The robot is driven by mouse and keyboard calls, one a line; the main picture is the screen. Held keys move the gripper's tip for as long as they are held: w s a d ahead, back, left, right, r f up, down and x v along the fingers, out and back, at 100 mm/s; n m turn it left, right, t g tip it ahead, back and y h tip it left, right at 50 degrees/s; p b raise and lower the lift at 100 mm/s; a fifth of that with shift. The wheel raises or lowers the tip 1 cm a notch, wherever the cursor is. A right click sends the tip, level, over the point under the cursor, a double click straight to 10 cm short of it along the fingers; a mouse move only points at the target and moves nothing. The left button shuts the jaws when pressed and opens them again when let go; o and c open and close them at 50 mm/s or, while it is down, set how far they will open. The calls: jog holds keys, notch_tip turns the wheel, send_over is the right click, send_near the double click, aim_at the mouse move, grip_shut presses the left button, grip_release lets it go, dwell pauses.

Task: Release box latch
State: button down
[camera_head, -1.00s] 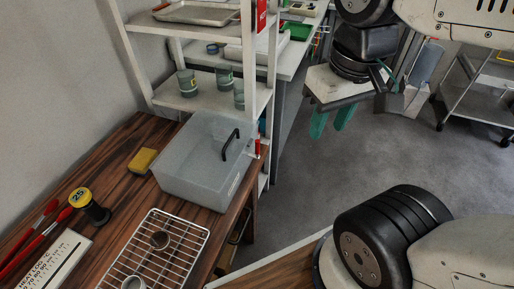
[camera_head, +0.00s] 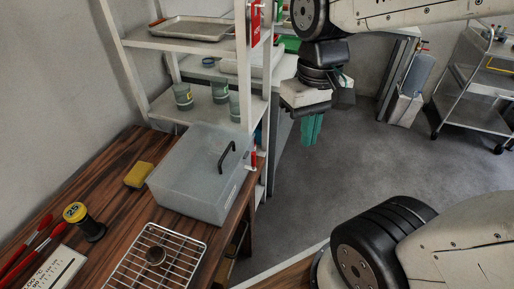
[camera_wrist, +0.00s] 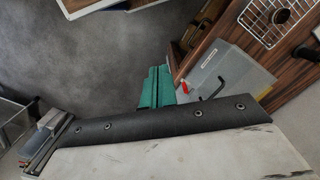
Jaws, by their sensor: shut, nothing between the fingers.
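A translucent grey box (camera_head: 190,185) with a black bar handle (camera_head: 227,156) on top stands on the wooden bench. A small red piece (camera_head: 253,159) shows at its right edge; I cannot tell for sure that it is the latch. In the wrist view the box (camera_wrist: 225,75), the handle (camera_wrist: 214,90) and the red piece (camera_wrist: 184,87) lie right of the fingers. My gripper (camera_head: 311,129) has green fingers pressed together, empty, in the air to the right of the box. Its fingers also show in the wrist view (camera_wrist: 156,88).
A shelf post (camera_head: 245,70) stands behind the box. A metal cart (camera_head: 475,85) is at the far right. The floor below my gripper is clear.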

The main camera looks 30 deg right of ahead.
aim_at(254, 163)
jog(key=w+f+m+y, duration=0.1)
jog(key=w+f+m, duration=0.3)
jog(key=w, duration=0.6)
jog(key=w+f+m+g, duration=0.1)
jog(key=w+f+m, duration=0.3)
jog(key=w, duration=0.6)
jog(key=shift+w+f+y, duration=0.2)
jog(key=shift+f+y, duration=0.2)
jog(key=shift+f, duration=0.4)
jog(key=x, duration=1)
